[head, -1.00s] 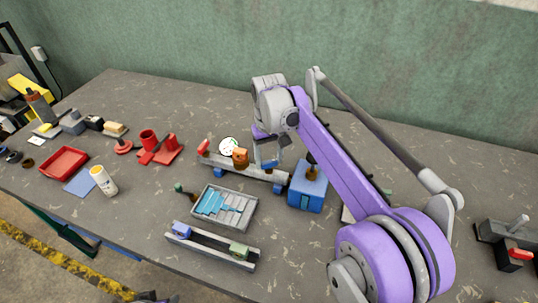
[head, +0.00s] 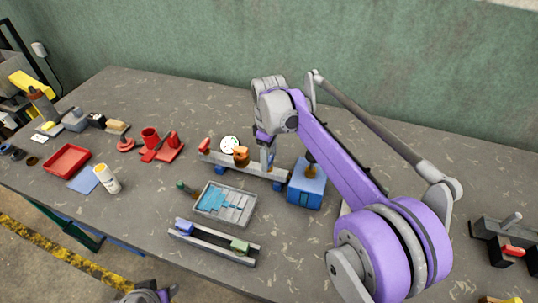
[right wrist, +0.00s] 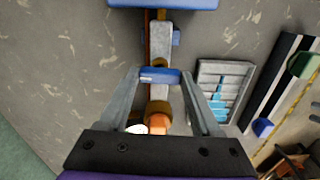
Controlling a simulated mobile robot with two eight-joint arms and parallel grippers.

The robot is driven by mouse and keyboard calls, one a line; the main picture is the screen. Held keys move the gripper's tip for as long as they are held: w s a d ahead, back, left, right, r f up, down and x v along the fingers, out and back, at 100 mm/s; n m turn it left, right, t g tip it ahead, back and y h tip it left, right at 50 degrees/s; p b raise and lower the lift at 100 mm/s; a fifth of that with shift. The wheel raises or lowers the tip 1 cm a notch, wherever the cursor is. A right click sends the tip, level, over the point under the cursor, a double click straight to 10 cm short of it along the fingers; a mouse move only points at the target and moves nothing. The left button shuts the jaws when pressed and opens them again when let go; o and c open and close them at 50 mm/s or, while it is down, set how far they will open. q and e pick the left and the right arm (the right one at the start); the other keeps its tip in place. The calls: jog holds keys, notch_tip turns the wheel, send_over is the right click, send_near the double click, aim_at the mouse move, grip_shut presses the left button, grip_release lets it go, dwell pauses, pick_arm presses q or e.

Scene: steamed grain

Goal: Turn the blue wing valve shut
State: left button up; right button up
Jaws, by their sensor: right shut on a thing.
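The blue wing valve (right wrist: 160,76) sits across the grey pipe in the right wrist view, its bar spanning between my fingertips. My right gripper (right wrist: 161,78) is shut on it, one finger at each end of the wing. In the head view my right gripper (head: 268,160) points down at the pipe (head: 245,170), and its fingers show narrow, nearly edge-on. The wing is mostly hidden there. Part of my left arm's end shows at the bottom edge of the head view; its fingers cannot be made out.
A round gauge (head: 229,144), an orange-brown fitting (head: 241,155) and a red handle (head: 204,145) are along the pipe. A blue box (head: 307,187) stands at its right end. A grey tray (head: 247,201) and a rail (head: 213,243) lie in front. The back of the table is clear.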

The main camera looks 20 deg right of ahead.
jog(key=shift+n, duration=0.5)
jog(key=o, duration=1.4)
notch_tip(320, 180, up, 11)
jog(key=shift+f+p, duration=0.1)
jog(key=shift+p, duration=0.45)
jog(key=s+d+f+m+t, duration=0.1)
jog(key=s+f+m, duration=0.2)
jog(key=s, duration=0.6)
jog(key=s+f+m+t, duration=0.2)
jog(key=s+f+m, duration=0.2)
jog(key=s+f, duration=0.3)
jog(key=s+d+f+m+t, duration=0.1)
jog(key=s+f+m, duration=0.3)
jog(key=s, duration=0.7)
jog(key=shift+d+f+t, duration=0.2)
jog(key=shift+f+t, duration=0.15)
jog(key=shift+f, duration=0.15)
jog(key=shift+d+f+t, duration=0.15)
jog(key=shift+f+t, duration=0.2)
jog(key=shift+f, duration=0.1)
